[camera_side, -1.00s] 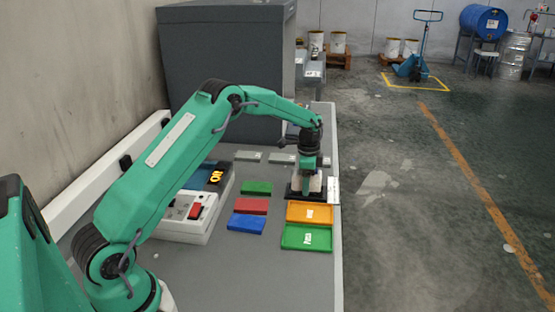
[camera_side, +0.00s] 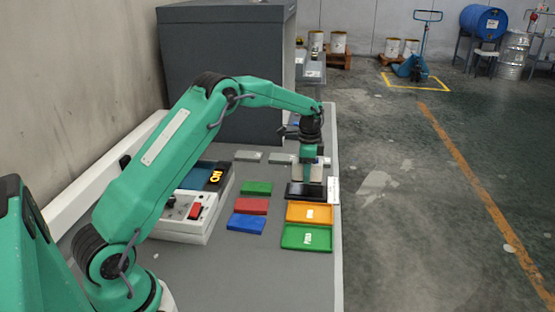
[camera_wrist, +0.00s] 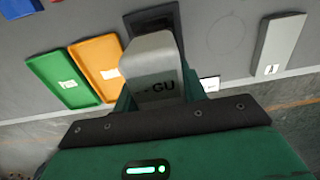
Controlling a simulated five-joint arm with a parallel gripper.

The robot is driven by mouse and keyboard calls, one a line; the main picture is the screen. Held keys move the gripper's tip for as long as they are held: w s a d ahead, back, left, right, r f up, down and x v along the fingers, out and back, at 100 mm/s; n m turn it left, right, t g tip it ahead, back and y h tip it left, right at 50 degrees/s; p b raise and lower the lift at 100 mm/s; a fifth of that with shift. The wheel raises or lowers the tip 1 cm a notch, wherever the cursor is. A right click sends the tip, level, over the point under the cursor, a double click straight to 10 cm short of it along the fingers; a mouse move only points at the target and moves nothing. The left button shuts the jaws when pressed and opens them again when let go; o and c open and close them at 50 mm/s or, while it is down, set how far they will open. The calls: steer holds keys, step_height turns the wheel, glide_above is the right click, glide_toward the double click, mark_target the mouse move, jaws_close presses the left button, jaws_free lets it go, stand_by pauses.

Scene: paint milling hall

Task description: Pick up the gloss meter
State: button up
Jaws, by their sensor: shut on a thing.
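The gloss meter (camera_wrist: 152,62) is a light grey block with "GU" lettering on its face. It fills the middle of the wrist view, and my gripper (camera_wrist: 153,90) is shut on it. In the side view, the gloss meter (camera_side: 308,173) shows as a pale block below my gripper (camera_side: 309,160). It is just above a black holder (camera_side: 306,191), which also shows in the wrist view (camera_wrist: 147,20) behind the meter. The finger contact is partly hidden.
An orange tray (camera_side: 310,222) and a green tray (camera_side: 306,246) lie in front of the black holder. Green, red and blue blocks (camera_side: 247,223) lie to the left, beside a control box (camera_side: 180,228). A large grey cabinet (camera_side: 225,60) stands behind.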

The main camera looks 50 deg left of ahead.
steer(key=s+d+r, duration=0.3)
steer(key=d+r, duration=0.4)
steer(key=d, duration=0.4)
steer(key=shift+s+r, duration=0.15)
steer(key=shift+s, duration=0.2)
glide_above(257, 186)
step_height(257, 186, down, 7)
steer(key=shift+r, duration=0.1)
stand_by(0.9)
steer(key=shift+f, duration=2)
steer(key=shift+f, duration=0.1)
